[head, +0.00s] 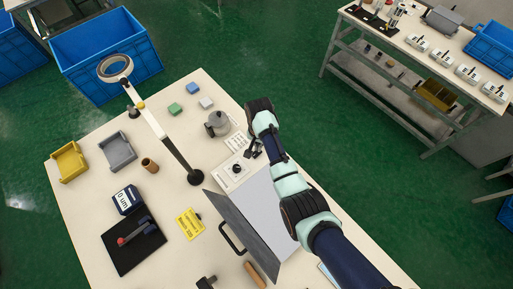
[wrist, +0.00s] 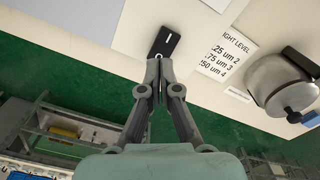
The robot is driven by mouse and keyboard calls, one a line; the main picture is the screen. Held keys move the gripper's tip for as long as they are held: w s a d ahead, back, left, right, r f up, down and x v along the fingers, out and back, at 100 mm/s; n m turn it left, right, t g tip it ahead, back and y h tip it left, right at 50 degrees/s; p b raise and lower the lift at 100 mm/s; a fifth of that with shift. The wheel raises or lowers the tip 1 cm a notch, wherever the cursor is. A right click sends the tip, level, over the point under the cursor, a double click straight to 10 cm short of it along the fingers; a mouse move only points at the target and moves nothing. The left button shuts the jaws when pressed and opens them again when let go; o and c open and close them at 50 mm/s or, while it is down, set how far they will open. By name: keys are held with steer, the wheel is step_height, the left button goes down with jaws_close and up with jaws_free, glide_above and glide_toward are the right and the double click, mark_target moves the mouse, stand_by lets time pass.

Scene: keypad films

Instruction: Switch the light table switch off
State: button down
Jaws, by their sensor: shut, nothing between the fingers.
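The light table (head: 262,205) is a pale panel with a dark grey flap tilted up along its left side in the head view. A black switch (wrist: 168,38) with a small white mark sits on a pale surface at the top centre of the wrist view. My gripper (wrist: 158,60) is shut and empty, its fingertips at the near end of the switch. I cannot tell whether they touch it. In the head view my gripper (head: 256,152) is at the panel's far end, and the arm hides part of that area and the switch.
A grey pot (wrist: 284,82) and a printed level card (wrist: 226,52) lie right of the switch in the wrist view. A black knob (head: 236,169) is left of my gripper in the head view. A magnifier lamp's stand (head: 195,177) rises further left.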

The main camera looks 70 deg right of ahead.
steer(key=shift+f+b, duration=1)
steer(key=shift+f, duration=0.55)
stand_by(0.4)
step_height(320, 180, up, 7)
steer(key=p, duration=0.7)
steer(key=shift+r, duration=0.1)
stand_by(0.5)
